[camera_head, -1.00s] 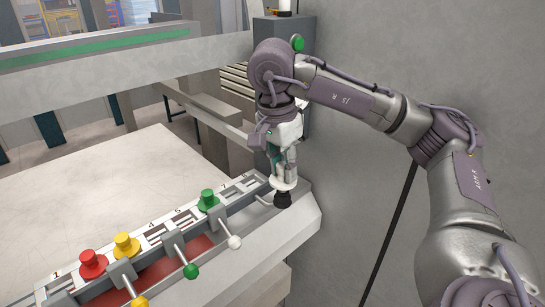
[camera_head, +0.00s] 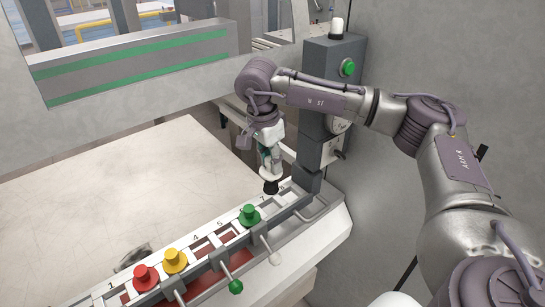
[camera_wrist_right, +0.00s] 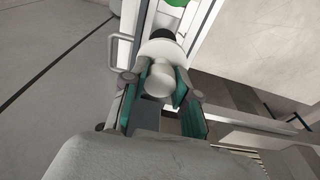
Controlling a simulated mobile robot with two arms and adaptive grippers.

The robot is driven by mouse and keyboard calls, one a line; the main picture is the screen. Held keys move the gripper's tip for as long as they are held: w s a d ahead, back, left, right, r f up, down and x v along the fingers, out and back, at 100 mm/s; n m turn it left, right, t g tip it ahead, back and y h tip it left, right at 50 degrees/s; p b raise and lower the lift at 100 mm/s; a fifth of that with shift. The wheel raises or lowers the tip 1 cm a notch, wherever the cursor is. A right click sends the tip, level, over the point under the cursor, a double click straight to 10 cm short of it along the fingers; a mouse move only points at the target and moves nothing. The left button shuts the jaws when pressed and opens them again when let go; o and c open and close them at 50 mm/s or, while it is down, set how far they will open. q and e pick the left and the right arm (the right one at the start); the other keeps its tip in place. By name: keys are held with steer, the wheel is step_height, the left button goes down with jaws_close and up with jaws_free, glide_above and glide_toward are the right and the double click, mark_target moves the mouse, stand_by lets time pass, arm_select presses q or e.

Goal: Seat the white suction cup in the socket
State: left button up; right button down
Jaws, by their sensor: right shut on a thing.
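My right gripper (camera_head: 268,160) is shut on the white suction cup (camera_head: 271,175), a white flanged piece with a black lower end. The cup hangs roughly upright over the far right part of the numbered rail (camera_head: 205,238), near the marks 7 and 8. I cannot tell whether its black end touches the rail. In the right wrist view, the white cup (camera_wrist_right: 160,78) sits between the green-padded fingers (camera_wrist_right: 158,98). The socket opening under it is hidden. My left gripper is not recognisable in any view.
Red (camera_head: 145,277), yellow (camera_head: 175,261) and green (camera_head: 250,216) cups stand on the rail. Levers with a green ball (camera_head: 236,286) and a white ball (camera_head: 275,258) stick out in front. A grey control post (camera_head: 330,90) stands close behind the right gripper. The pale table (camera_head: 110,190) is mostly clear.

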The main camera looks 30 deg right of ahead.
mark_target(270, 193)
steer(key=shift+f, duration=0.4)
steer(key=shift+f+b, duration=0.3)
steer(key=shift+b, duration=0.05)
steer(key=shift+w+f, duration=0.1)
steer(key=shift+f, duration=0.3)
steer(key=shift+f+b, duration=1.05)
steer(key=shift+f, duration=0.25)
steer(key=shift+f+b, duration=0.5)
steer(key=shift+f, duration=0.25)
step_height(270, 193, down, 3)
steer(key=shift+r+b, duration=0.2)
steer(key=shift+b, duration=0.85)
arm_select(q)
step_height(270, 193, down, 8)
steer(key=b, duration=0.1)
steer(key=shift+b, duration=0.35)
arm_select(e)
steer(key=shift+f, duration=1.15)
arm_select(q)
steer(key=shift+r, duration=0.1)
steer(key=shift+w, duration=0.1)
arm_select(e)
steer(key=c, duration=0.8)
jaws_free()
